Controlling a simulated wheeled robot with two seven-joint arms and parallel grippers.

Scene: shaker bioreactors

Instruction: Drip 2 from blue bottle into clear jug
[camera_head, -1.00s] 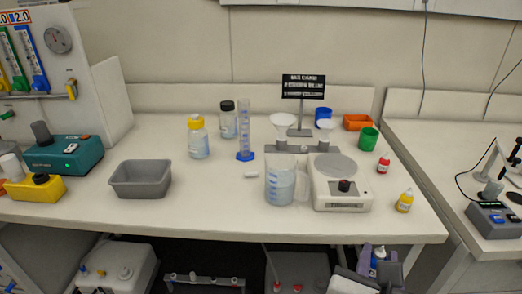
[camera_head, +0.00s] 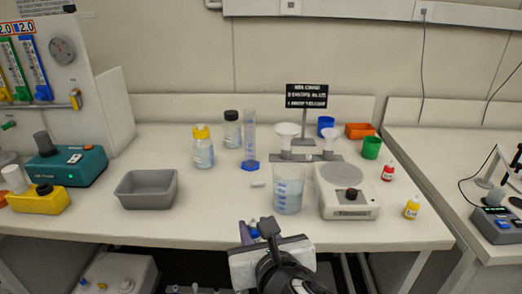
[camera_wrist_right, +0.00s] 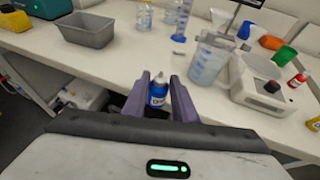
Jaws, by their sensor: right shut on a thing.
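The clear jug (camera_head: 288,198) stands upright on the bench, left of the white stirrer, with pale liquid and blue marks; it also shows in the right wrist view (camera_wrist_right: 205,66). My right gripper (camera_head: 248,233) is shut on the small blue bottle (camera_wrist_right: 157,94), which sits between its purple fingers. The bottle has a blue body, a pale label and a whitish top, and looks roughly upright. In the head view the gripper is at the bench's front edge, in front and left of the jug, apart from it. My left gripper is not in view.
The white stirrer (camera_head: 345,205) stands right of the jug. Red (camera_head: 387,171) and yellow (camera_head: 412,208) dropper bottles are farther right. A measuring cylinder (camera_head: 250,140) and funnel stand (camera_head: 300,157) are behind.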

